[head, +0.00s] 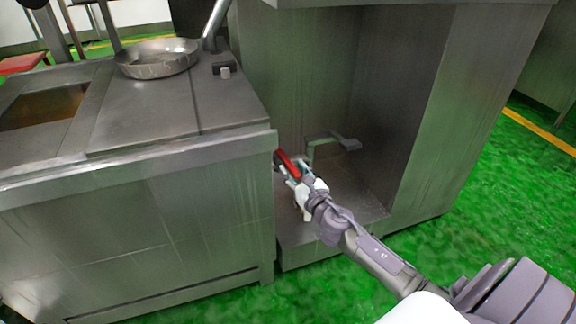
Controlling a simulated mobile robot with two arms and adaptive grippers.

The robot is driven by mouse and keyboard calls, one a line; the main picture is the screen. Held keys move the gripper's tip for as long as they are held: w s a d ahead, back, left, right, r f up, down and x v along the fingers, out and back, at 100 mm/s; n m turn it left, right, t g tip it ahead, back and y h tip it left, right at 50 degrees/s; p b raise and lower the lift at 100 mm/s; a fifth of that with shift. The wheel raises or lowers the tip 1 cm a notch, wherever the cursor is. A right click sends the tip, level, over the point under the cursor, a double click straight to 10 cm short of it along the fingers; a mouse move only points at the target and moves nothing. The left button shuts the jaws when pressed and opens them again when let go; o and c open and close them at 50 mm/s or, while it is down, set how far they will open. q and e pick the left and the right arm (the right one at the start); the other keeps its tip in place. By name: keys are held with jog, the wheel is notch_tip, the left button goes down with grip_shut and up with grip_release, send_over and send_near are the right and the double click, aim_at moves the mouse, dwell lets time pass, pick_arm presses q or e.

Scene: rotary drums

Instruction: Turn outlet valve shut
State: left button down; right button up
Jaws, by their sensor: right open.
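The outlet valve shows as a red handle (285,161) beside the right edge of the low steel unit, at the mouth of an open steel cabinet. My right gripper (293,174) is at the handle, coming from the lower right. Its jaws are open, and the handle lies at or between the fingertips; I cannot tell whether they touch it. The valve body behind the gripper is hidden. My left gripper is not in view.
A steel pan (158,58) sits on the low steel unit (140,230). Inside the open cabinet (400,100) is a grey bracket-like part (345,142), close behind my right gripper. The green floor (490,190) is clear at right.

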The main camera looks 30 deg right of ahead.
aim_at(288, 162)
jog(key=shift+w+d+b, duration=0.15)
jog(key=shift+w, duration=0.8)
jog(key=shift+w+d+b, duration=0.1)
jog(key=shift+w+b, duration=0.05)
jog(key=shift+w, duration=0.75)
grip_shut()
